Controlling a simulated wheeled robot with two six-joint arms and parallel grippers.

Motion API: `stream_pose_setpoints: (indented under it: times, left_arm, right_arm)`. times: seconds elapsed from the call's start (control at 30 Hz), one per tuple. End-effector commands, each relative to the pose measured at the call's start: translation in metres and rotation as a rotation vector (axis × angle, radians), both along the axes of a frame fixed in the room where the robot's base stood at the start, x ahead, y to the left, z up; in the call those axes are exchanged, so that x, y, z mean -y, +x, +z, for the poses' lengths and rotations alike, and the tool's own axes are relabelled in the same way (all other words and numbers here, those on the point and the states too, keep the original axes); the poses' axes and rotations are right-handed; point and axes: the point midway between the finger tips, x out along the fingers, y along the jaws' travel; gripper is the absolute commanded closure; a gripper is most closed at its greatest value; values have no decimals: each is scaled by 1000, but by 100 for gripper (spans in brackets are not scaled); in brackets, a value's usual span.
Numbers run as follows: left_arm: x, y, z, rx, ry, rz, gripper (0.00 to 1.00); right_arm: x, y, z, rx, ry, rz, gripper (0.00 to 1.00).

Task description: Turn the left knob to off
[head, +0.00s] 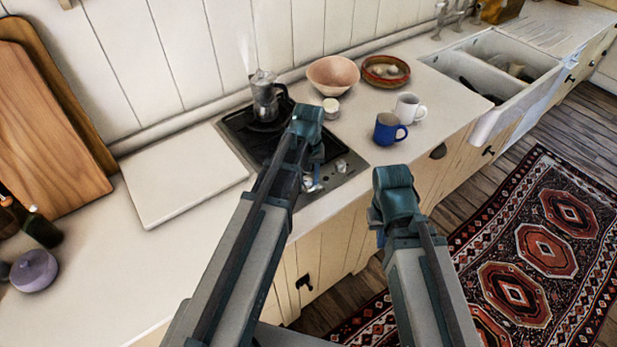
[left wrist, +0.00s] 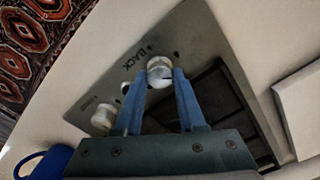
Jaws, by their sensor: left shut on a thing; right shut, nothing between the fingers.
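The left knob (left wrist: 160,66) is a pale round knob on the hob's grey control strip, beside the printed word BACK. My left gripper (left wrist: 159,80) has its blue fingers closed on either side of it. In the head view the left gripper (head: 311,183) reaches down over the hob's front edge and mostly hides that knob. The knob's exact setting is too small to tell. The other knob (left wrist: 104,117) stands free beside it and also shows in the head view (head: 341,166). My right gripper (head: 379,236) is shut and empty, in front of the counter edge.
A metal moka pot (head: 265,96) stands on the black hob (head: 236,129), with faint steam above. A blue mug (head: 386,130), white mug (head: 409,107) and pink bowl (head: 333,74) stand to the right. A white board (head: 180,180) lies left of the hob.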

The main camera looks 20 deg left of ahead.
Motion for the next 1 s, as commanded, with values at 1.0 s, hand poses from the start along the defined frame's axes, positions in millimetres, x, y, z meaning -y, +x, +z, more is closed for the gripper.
stream_pose_setpoints:
  times: [1.0]
  left_arm:
    - [0,0,0,0,0,-857,100]
  right_arm:
    - [0,0,0,0,0,0,100]
